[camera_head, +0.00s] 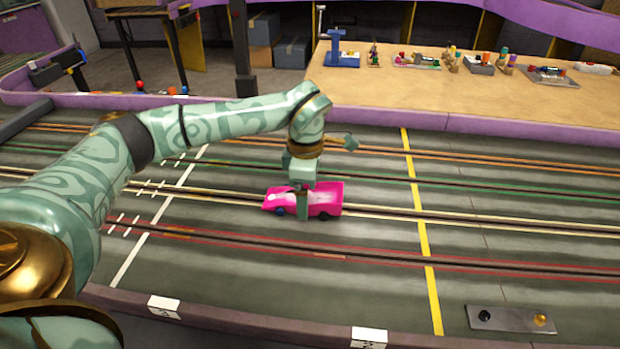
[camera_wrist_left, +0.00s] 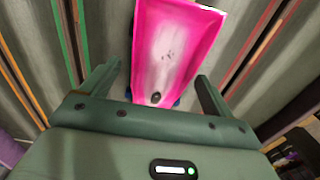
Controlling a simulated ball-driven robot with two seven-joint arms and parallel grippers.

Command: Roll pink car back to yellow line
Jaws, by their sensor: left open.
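The pink car (camera_head: 328,197) stands on the pale yellow-edged slot lane of the track. It lies between the white line (camera_head: 160,214) on the left and the yellow line (camera_head: 420,235) on the right, apart from both. In the left wrist view the pink car (camera_wrist_left: 168,45) reaches between the two fingers of my open left gripper (camera_wrist_left: 160,85), with gaps on both sides. My right gripper is not in view.
A metal plate with a black and a yellow knob (camera_head: 510,319) lies at the lower right. A workbench (camera_head: 470,95) with several small items stands behind the purple track wall (camera_head: 400,119). The lane right of the car is clear.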

